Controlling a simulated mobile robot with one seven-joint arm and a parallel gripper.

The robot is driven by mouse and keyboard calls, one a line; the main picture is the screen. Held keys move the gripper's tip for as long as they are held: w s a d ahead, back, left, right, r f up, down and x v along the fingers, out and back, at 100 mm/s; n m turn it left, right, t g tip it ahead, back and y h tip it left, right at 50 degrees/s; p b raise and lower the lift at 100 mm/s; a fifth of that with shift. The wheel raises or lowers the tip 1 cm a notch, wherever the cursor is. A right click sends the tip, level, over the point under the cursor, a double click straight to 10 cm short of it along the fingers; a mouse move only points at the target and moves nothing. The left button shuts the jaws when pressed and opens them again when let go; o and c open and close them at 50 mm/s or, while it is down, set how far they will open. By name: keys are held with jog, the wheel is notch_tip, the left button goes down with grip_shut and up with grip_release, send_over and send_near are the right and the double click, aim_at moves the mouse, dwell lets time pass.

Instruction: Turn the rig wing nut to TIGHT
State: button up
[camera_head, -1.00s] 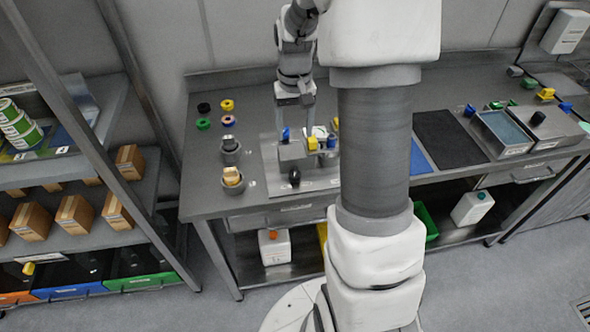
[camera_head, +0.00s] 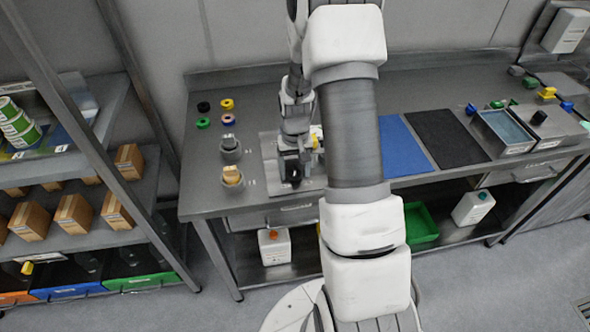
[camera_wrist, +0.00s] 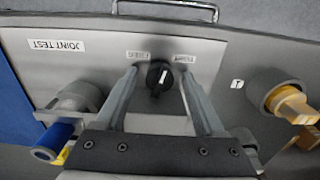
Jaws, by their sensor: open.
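The rig wing nut (camera_wrist: 157,88) is a small black knob with a white mark, on the rig's grey plate (camera_wrist: 215,50). In the wrist view it sits between the two fingers of my gripper (camera_wrist: 159,72). The fingers are open, one on each side, with a visible gap to the knob. Two small labels flank it on the plate; the one on the right (camera_wrist: 187,58) seems to read TIGHT, and the left one is too blurred to read surely. The white mark lies near upright in the picture, tilted slightly. In the head view my gripper (camera_head: 292,172) is over the rig's front and hides much of it.
A JOINT TEST label (camera_wrist: 57,47) is on the plate. In the head view, a blue mat (camera_head: 402,150) and black mat (camera_head: 447,138) lie bare right of the rig.

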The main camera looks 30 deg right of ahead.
grip_shut()
dwell(0.3)
jog(key=shift+m+b, duration=0.7)
jog(key=shift+m, duration=2.1)
grip_release()
jog(key=shift+r, duration=0.1)
